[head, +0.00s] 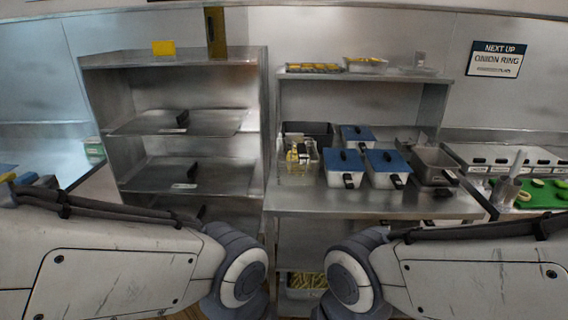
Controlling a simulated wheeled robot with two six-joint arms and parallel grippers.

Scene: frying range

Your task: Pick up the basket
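A wire basket (297,165) stands on the steel counter (330,201), left of the blue-lidded containers. Yellowish and white shapes show in or behind its wires, too small to make out. My arms come in from the left and right at the bottom of the head view. Both end at rounded grey joints near the middle, well short of the basket in the picture. Neither gripper is in view.
Blue-lidded containers (385,167) and an open steel pan (434,168) stand right of the basket. A dark bin (308,131) is behind it. A steel shelf unit (262,120) stands left. The counter's front strip is clear.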

